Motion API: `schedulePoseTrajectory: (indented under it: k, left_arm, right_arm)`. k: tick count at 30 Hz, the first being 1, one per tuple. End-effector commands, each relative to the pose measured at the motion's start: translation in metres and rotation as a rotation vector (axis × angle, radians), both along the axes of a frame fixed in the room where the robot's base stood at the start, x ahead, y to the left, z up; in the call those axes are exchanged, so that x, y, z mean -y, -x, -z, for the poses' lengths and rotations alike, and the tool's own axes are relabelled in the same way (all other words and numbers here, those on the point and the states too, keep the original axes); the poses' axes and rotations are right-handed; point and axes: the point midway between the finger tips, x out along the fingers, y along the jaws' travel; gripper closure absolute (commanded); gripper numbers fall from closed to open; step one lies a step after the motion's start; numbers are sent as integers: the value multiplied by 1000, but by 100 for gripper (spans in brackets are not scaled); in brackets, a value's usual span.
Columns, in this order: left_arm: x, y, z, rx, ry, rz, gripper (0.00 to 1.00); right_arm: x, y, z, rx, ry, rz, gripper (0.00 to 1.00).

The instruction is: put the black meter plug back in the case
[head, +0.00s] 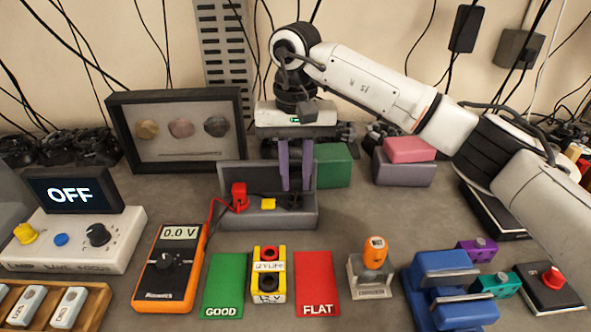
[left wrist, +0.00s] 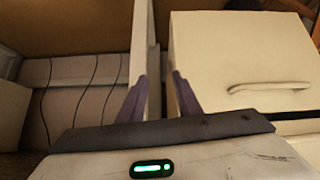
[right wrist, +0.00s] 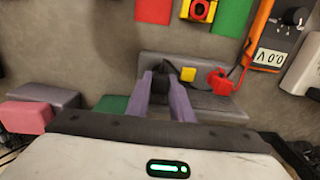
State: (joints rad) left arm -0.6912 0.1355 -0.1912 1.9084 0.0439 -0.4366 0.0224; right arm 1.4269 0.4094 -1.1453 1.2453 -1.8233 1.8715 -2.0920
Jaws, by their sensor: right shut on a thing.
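The open grey case (head: 268,222) stands mid-table behind the cards, with its lid upright at the back. My right gripper (head: 295,188) points down into the right part of the case. It is shut on the black meter plug (right wrist: 160,84), which is mostly hidden between the purple fingers. The red plug (head: 239,196) is at the left end of the case, with a red lead towards the orange meter (head: 171,268). A yellow block (head: 268,204) sits between the plugs. My left gripper (left wrist: 158,98) is open and empty, away from the table scene.
The green GOOD card (head: 224,285), a yellow battery tester (head: 268,275) and the red FLAT card (head: 317,284) lie in front of the case. A framed display (head: 178,97) stands behind left. Green (head: 333,165) and pink (head: 409,149) boxes stand behind right.

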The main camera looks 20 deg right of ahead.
Motion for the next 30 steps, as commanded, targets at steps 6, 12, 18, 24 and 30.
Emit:
schedulePoseTrajectory:
  k: [6, 12, 18, 24, 30]
  left_arm:
    - [0, -3, 5, 6, 0, 1, 69]
    - [0, -6, 3, 10, -1, 1, 69]
    - [0, -6, 2, 11, 0, 0, 69]
    - [0, -6, 2, 11, 0, 0, 69]
    - [0, -4, 1, 9, 0, 0, 69]
  right_arm:
    - [-1, 0, 8, 1, -1, -1, 100]
    - [-1, 0, 8, 0, -1, -1, 100]
    - [0, 1, 8, 1, 0, -1, 100]
    - [-1, 1, 9, 0, -1, -1, 100]
    - [-1, 1, 9, 0, -1, -1, 100]
